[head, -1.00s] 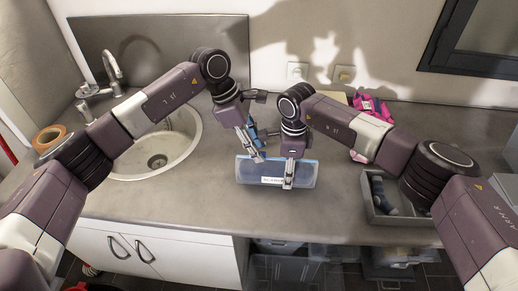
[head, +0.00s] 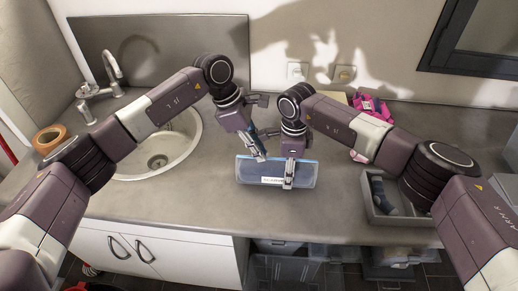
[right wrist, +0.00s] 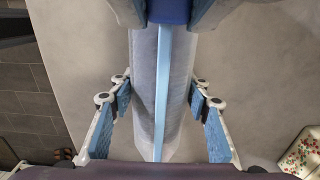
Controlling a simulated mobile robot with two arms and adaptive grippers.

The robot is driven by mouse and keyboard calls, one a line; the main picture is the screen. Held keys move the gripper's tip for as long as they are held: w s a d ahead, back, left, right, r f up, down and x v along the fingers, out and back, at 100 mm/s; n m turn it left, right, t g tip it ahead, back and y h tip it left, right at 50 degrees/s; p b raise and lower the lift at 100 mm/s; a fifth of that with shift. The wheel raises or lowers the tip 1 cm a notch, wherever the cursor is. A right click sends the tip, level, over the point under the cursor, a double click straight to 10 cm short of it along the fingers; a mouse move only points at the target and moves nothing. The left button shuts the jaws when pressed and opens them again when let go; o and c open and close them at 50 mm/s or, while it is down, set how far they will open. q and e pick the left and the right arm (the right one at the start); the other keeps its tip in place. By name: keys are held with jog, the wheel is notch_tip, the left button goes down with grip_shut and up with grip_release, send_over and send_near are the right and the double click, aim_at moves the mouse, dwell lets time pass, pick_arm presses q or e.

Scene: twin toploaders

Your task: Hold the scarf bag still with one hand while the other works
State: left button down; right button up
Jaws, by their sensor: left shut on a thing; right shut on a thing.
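The scarf bag (head: 273,172) is a flat, translucent grey-blue pouch with a light blue strip along its upper edge and a white label. It lies on the counter near the front edge. My right gripper (head: 289,181) is shut on the bag right of its middle. In the right wrist view, the bag (right wrist: 146,85) runs between the blue-padded fingers. My left gripper (head: 261,157) is at the bag's upper edge, left of the right gripper. It is shut on a dark blue piece (right wrist: 170,11) on the strip, perhaps a zip slider. The fingers partly hide that piece.
A round sink (head: 157,150) with a tap (head: 112,70) is at the left. A tape roll (head: 48,138) lies beyond my left arm. A grey tray (head: 378,207) with dark items stands at the right. Pink patterned cloth (head: 370,105) lies at the back right.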

aim_at(248, 157)
pick_arm(q)
jog(key=shift+a, duration=2.4)
jog(key=c, duration=1.9)
grip_release()
jog(key=shift+d, duration=0.15)
pick_arm(e)
jog(key=shift+d, duration=0.1)
pick_arm(q)
jog(key=shift+r, duration=0.1)
pick_arm(e)
jog(key=shift+s, duration=0.1)
pick_arm(q)
jog(key=v, duration=1.2)
